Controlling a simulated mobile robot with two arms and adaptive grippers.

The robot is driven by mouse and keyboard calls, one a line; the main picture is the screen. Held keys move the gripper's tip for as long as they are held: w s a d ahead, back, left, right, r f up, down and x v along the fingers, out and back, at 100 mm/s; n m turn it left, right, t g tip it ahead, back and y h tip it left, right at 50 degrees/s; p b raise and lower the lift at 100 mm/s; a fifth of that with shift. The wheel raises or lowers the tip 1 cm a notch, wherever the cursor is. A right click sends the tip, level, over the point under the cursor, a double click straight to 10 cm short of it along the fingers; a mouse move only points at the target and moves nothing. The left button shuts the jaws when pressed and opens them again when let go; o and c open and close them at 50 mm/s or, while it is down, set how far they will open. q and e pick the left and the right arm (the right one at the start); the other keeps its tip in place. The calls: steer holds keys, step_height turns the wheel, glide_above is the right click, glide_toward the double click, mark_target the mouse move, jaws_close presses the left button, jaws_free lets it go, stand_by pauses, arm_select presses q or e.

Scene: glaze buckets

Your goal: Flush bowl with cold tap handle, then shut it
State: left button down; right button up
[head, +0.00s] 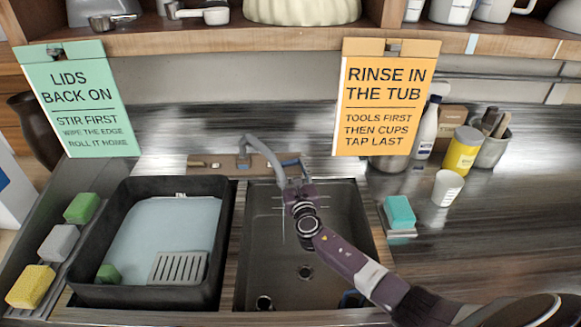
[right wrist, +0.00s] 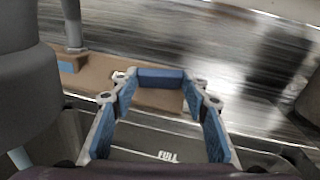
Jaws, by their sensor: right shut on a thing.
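The grey tap (head: 262,146) rises from a brown base plate behind the dark sink bowl (head: 255,225), and its spout arches over the bowl. My right gripper (head: 294,176) is at the back edge of the bowl, beside the spout. In the right wrist view its fingers (right wrist: 160,88) are shut on the blue cold tap handle (right wrist: 160,76), with a fingertip on each side. The handle also shows as a blue piece in the head view (head: 290,162). Thin pale lines cross the bowl; I cannot tell whether any is water. My left gripper is out of view.
A black tub (head: 222,225) with a pale sheet and slotted grey plate stands left of the bowl. Sponges (head: 58,243) line the far left. A teal sponge (head: 399,211), white cup (head: 447,188) and yellow container (head: 463,150) stand right. Signs hang from the shelf (head: 230,37) above.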

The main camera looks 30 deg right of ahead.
steer(key=n+y, duration=0.2)
steer(key=shift+d+n, duration=0.3)
steer(key=shift+d+n+y, duration=0.1)
steer(key=shift+n+y, duration=0.6)
steer(key=shift+d+f+n+y+b, duration=0.1)
steer(key=shift+d+n+y+b, duration=0.05)
steer(key=shift+n+y+b, duration=0.8)
steer(key=n+g+y+b, duration=0.1)
steer(key=n+y+b, duration=0.1)
steer(key=b, duration=0.1)
steer(key=n+g+y+b, duration=0.1)
steer(key=n+y+b, duration=0.1)
steer(key=n+b, duration=0.1)
steer(key=shift+d+n, duration=0.2)
steer(key=shift+n, duration=0.05)
steer(key=shift+r+n+g+y+b, duration=0.35)
steer(key=shift+n+y+b, duration=0.2)
steer(key=shift+n+b, duration=0.25)
steer(key=o, duration=1.1)
steer(key=shift+d, duration=0.1)
